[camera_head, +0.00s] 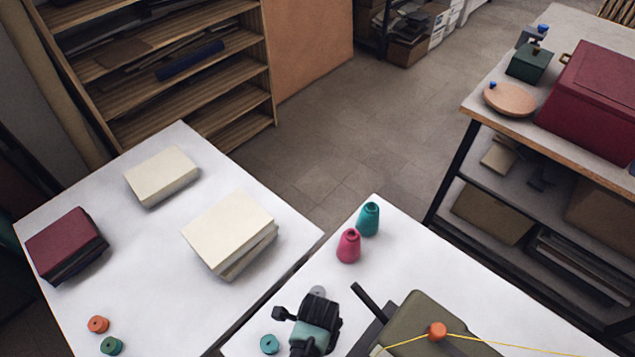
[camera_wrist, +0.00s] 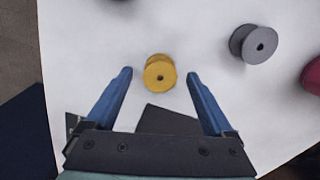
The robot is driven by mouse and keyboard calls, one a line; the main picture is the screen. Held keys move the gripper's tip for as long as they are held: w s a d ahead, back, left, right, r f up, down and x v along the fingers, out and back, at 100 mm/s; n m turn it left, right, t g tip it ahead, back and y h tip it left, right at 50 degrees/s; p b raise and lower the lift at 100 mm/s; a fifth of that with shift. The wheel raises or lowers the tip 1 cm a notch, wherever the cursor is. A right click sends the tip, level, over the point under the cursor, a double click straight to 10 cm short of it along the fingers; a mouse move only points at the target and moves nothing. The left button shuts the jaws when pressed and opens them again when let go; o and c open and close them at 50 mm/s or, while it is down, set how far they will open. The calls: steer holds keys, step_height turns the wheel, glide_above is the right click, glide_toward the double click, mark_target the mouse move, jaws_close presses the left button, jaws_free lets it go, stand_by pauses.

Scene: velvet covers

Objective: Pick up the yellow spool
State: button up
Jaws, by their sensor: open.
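The yellow spool (camera_wrist: 160,72) lies on the white table (camera_wrist: 200,25) in the wrist view, its round end with a dark centre hole facing the camera. My gripper (camera_wrist: 160,74) is open, with one blue finger on each side of the spool's place in the picture. Clear gaps show between the spool and both fingertips. I cannot tell the height of the fingertips above the table. In the head view my dark wrist stands over the near table, and the yellow spool is not visible there.
A grey spool (camera_wrist: 253,44) lies to the right of the yellow one. A teal spool (camera_head: 269,344), a pink cone (camera_head: 348,246) and a teal cone (camera_head: 369,219) share the near table.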

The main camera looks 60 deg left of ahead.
jaws_close()
stand_by(0.3)
steer(key=shift+r, duration=0.15)
